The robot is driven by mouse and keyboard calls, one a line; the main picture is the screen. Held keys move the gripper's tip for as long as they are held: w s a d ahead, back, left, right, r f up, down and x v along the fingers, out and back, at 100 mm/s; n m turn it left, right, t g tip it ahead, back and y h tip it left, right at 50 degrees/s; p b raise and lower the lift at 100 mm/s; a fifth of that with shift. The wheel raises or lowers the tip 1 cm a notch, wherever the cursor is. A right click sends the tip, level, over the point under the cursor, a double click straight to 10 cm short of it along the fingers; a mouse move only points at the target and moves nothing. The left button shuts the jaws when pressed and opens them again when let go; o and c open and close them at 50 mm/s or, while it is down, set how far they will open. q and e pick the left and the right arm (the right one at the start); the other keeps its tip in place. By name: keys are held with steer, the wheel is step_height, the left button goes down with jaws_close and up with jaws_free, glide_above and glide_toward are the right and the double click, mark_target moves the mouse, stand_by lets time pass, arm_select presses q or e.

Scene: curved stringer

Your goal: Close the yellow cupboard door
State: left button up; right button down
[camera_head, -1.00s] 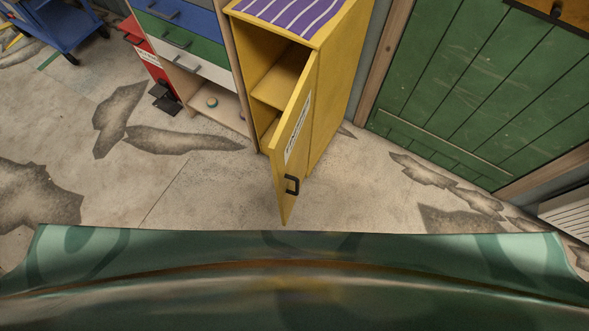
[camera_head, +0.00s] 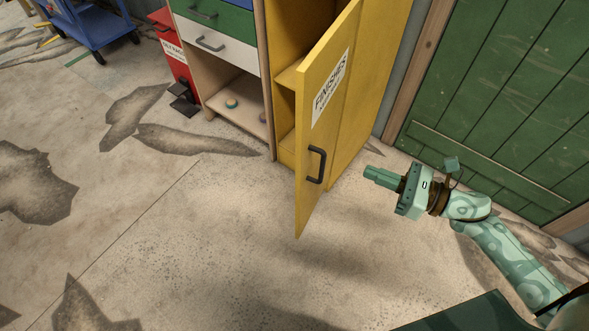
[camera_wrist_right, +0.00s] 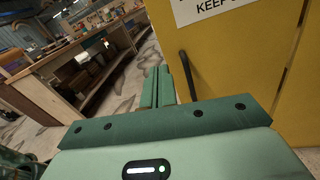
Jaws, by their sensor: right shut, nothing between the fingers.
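The yellow cupboard (camera_head: 370,75) stands with its yellow door (camera_head: 322,120) swung open toward me. The door carries a white label reading FINISHES and a black handle (camera_head: 316,165). My right gripper (camera_head: 369,174) is to the right of the door, apart from the handle in the head view, with its fingers together and empty. In the right wrist view the shut fingers (camera_wrist_right: 157,88) point forward, with the yellow door (camera_wrist_right: 235,65) to their right and the dark handle (camera_wrist_right: 188,75) just beside them. My left gripper is not in view.
A drawer unit with an open lower shelf (camera_head: 240,110) stands left of the cupboard, with a red bin (camera_head: 175,60) beyond it. A green plank door (camera_head: 500,90) is at the right. The floor (camera_head: 190,240) in front is clear.

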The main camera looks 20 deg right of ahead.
steer(key=n, duration=0.2)
glide_toward(302, 147)
steer(key=b+x, duration=0.1)
steer(key=x, duration=0.5)
steer(key=shift+d+f, duration=0.1)
steer(key=shift+f, duration=0.05)
steer(key=shift+w+a, duration=0.4)
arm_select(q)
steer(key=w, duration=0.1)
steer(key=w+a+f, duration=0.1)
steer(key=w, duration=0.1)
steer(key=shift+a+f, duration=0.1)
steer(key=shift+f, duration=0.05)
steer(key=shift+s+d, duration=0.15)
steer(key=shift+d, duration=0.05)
